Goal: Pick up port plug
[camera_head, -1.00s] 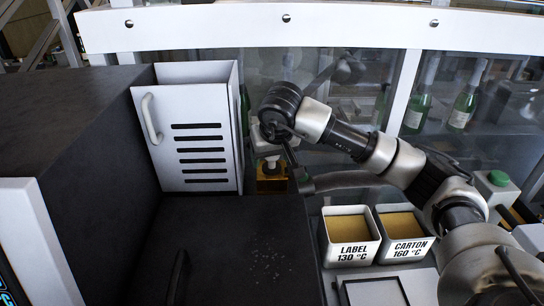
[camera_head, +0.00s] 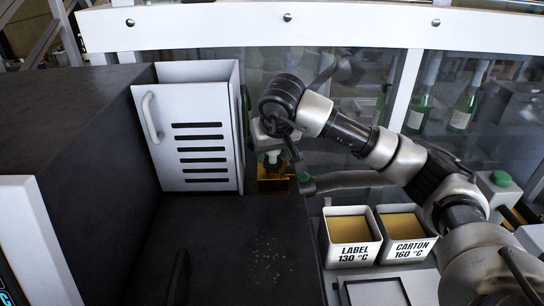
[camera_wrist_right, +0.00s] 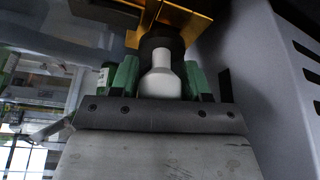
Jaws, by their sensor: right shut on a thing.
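The port plug (camera_wrist_right: 160,82) is white with a narrow neck and wide base in the right wrist view. It sits between the green finger pads of my right gripper (camera_wrist_right: 159,85), which is shut on it. Beyond the plug is a dark round collar (camera_wrist_right: 160,45) under an amber-gold fixture (camera_wrist_right: 183,20). In the head view my right gripper (camera_head: 271,156) is just right of the white slotted box, above the amber fixture (camera_head: 273,187). There the plug is mostly hidden, and I cannot tell whether it still touches the collar. My left gripper is not in view.
The white slotted box (camera_head: 203,118) stands close left of my right gripper; its wall (camera_wrist_right: 272,85) fills the wrist view's right side. Green bottles (camera_head: 463,106) are behind the glass.

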